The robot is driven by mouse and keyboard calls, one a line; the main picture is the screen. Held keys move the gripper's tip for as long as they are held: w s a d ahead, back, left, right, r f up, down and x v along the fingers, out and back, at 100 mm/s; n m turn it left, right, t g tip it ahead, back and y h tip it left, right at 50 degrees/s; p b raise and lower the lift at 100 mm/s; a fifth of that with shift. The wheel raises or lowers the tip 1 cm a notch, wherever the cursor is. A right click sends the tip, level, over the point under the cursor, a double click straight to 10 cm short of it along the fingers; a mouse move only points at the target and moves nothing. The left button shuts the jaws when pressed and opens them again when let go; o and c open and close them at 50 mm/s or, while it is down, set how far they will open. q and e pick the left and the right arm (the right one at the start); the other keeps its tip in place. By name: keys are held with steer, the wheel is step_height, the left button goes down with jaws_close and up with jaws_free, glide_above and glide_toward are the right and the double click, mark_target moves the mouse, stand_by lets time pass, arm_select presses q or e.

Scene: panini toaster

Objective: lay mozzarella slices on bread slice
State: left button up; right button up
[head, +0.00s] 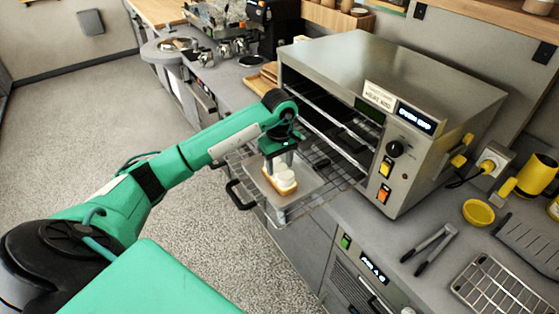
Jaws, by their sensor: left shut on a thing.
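A bread slice (270,189) with a brown crust lies on a flat grey tray (301,190) on the pulled-out wire rack of the toaster. White round mozzarella slices (286,181) lie on top of the bread. My left gripper (279,166) comes down from above, over the far part of the bread. It is shut on a white mozzarella slice right at the bread; the fingers partly hide it, and I cannot tell whether it touches the bread. My right gripper is not in view.
The steel toaster oven (395,90) stands open behind the rack, its black handle (239,196) at the front left. Tongs (430,250), a yellow bowl (479,212) and a wire cooling rack (505,287) lie on the counter at right. The floor at left is clear.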

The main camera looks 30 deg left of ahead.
mark_target(280, 167)
arm_select(q)
steer(key=shift+f+b, duration=0.2)
steer(key=shift+b, duration=0.1)
steer(key=o, duration=1)
steer(key=shift+c, duration=0.2)
steer(key=shift+r, duration=0.1)
steer(key=shift+r, duration=0.1)
step_height(280, 167, up, 12)
steer(key=b, duration=0.3)
